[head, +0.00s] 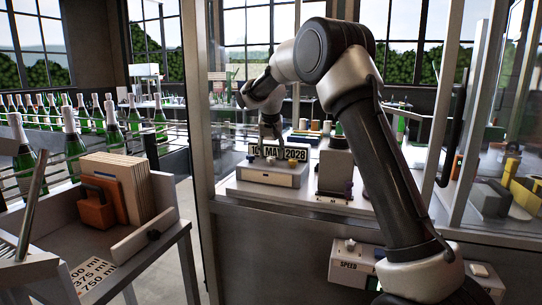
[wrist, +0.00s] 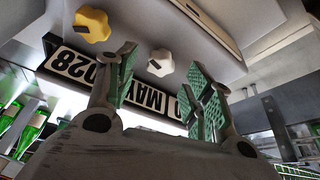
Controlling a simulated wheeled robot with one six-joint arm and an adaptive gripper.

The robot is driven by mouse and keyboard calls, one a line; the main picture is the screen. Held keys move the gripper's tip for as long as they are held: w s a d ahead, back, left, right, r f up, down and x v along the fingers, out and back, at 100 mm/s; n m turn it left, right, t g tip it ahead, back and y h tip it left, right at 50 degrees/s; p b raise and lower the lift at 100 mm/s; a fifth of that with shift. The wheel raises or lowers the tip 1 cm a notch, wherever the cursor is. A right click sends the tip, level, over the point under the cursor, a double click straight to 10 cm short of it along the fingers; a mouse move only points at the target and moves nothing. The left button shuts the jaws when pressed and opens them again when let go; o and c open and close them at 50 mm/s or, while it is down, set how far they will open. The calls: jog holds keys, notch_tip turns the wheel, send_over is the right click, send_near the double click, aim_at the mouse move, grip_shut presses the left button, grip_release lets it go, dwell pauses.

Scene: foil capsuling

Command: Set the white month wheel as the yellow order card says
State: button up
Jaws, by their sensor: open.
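The date block (head: 277,153) in the head view shows MAY 2028 in white windows, with a day number at left that I cannot read surely. In the wrist view it appears turned over, with the MAY window (wrist: 146,97) in the middle. In the head view my gripper (head: 271,132) is just above the date block. I cannot make out the yellow order card.
A yellow knob (wrist: 92,24) sits close beside the white wheel, near the year window. A glass guard frame (head: 200,130) stands left of my arm. A cart (head: 160,240) at left carries boards and an orange-brown block. Green bottles (head: 72,140) line the back left.

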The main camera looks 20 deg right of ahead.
jog(key=v, duration=0.9)
jog(key=shift+r, duration=0.35)
jog(key=shift+s, duration=0.15)
jog(key=s+f+n+g, duration=0.2)
jog(key=s+f+n, duration=0.1)
jog(key=s+f, duration=0.4)
jog(key=s+d, duration=0.3)
jog(key=s, duration=1)
jog(key=s+d+t+y, duration=0.1)
jog(key=s+d, duration=0.2)
jog(key=s, duration=1)
jog(key=s+d+t, duration=0.1)
jog(key=s+d, duration=0.2)
jog(key=s, duration=1.1)
jog(key=shift+d+r+n, duration=0.2)
jog(key=shift+d+n, duration=0.05)
jog(key=shift+n, duration=0.05)
